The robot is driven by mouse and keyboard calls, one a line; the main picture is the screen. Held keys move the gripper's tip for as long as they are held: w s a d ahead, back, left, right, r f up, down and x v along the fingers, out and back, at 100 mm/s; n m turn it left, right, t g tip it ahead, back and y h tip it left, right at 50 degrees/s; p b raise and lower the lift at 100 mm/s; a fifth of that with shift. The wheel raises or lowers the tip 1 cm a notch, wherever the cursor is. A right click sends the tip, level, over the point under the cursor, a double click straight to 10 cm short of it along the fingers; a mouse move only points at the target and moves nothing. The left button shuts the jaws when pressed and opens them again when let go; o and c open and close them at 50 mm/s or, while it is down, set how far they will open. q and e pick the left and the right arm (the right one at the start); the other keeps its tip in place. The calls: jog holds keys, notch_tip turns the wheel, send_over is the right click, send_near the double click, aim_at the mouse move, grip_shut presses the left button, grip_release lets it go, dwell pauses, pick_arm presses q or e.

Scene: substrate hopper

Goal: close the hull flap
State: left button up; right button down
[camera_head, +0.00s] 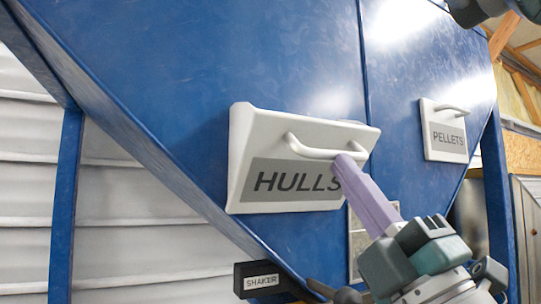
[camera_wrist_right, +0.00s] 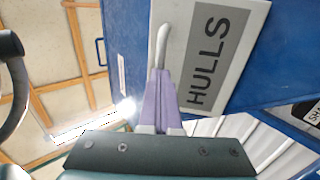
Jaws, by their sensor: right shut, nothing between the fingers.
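The hull flap (camera_head: 300,160) is a white panel marked HULLS with a white bar handle (camera_head: 318,148), on the sloping blue hopper. Its left side shows as a wedge, wider at the top, so its upper edge appears to stand out from the hopper. My right gripper (camera_head: 350,164), with purple fingers, is shut and empty at the right end of the handle. In the right wrist view the fingertips (camera_wrist_right: 160,72) are close to the handle end (camera_wrist_right: 162,45), beside the flap (camera_wrist_right: 225,50); I cannot tell whether they touch. My left gripper is not in view.
A smaller white PELLETS flap (camera_head: 444,131) with a handle is to the right on the hopper (camera_head: 310,50). A black box labelled SHAKER (camera_head: 262,279) is below the hull flap, near my right wrist. A blue post (camera_head: 64,205) stands at the left.

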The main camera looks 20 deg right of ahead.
aim_at(326, 128)
jog(key=r+g+p, duration=0.1)
jog(key=p, duration=0.1)
jog(key=w+r+g+p, duration=0.1)
jog(key=r+p, duration=0.1)
jog(key=p, duration=0.1)
jog(key=r+g+p, duration=0.1)
jog(key=r+p, duration=0.1)
jog(key=p, duration=0.1)
jog(key=shift+w+a+r+h, duration=0.1)
jog(key=shift+w+r+h, duration=0.05)
jog(key=shift+w+h, duration=0.25)
jog(key=shift+w+r+p, duration=0.35)
jog(key=shift+w+p, duration=0.3)
jog(key=shift+x, duration=1.35)
jog(key=shift+w+r, duration=0.1)
jog(key=shift+w, duration=0.05)
